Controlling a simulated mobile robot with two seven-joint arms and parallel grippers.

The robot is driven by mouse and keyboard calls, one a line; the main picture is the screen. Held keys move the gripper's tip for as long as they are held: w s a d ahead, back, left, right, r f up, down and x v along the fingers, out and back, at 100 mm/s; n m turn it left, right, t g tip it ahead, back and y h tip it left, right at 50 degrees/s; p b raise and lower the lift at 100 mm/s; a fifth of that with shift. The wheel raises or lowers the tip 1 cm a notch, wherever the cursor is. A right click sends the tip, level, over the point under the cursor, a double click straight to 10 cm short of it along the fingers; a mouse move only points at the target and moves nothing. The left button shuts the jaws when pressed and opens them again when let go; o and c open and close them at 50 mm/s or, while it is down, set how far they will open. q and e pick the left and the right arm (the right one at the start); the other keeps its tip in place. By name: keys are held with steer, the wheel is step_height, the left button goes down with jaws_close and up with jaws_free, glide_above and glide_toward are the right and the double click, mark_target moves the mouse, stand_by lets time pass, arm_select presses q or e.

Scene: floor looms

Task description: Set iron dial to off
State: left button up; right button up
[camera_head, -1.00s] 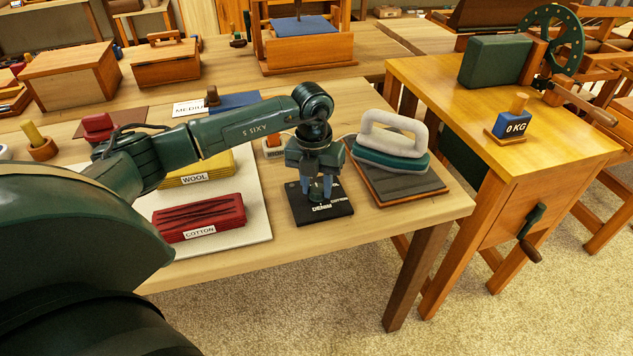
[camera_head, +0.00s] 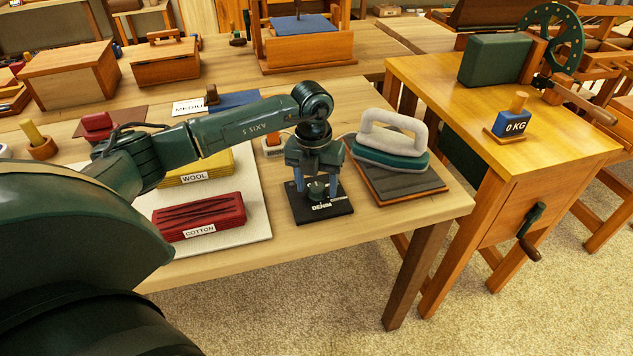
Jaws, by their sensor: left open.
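I cannot tell whether the fingers touch the knob. The gripper body hides the back of the plate, and the dial's setting is too small to read. The iron (camera_head: 390,145), teal with a pale handle, rests on a dark pad (camera_head: 395,184) right of the plate. My right gripper is not in view.
Left of the plate, a red cloth stack marked COTTON (camera_head: 200,215) and a yellow one marked WOOL (camera_head: 198,170) lie on a white board (camera_head: 257,222). A small switch box (camera_head: 274,146) stands behind the plate. The table's front edge is close.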

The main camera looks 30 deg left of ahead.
mark_target(313, 188)
arm_select(q)
step_height(313, 188, up, 13)
steer(key=shift+a, duration=0.3)
steer(key=shift+s, duration=0.15)
stand_by(0.5)
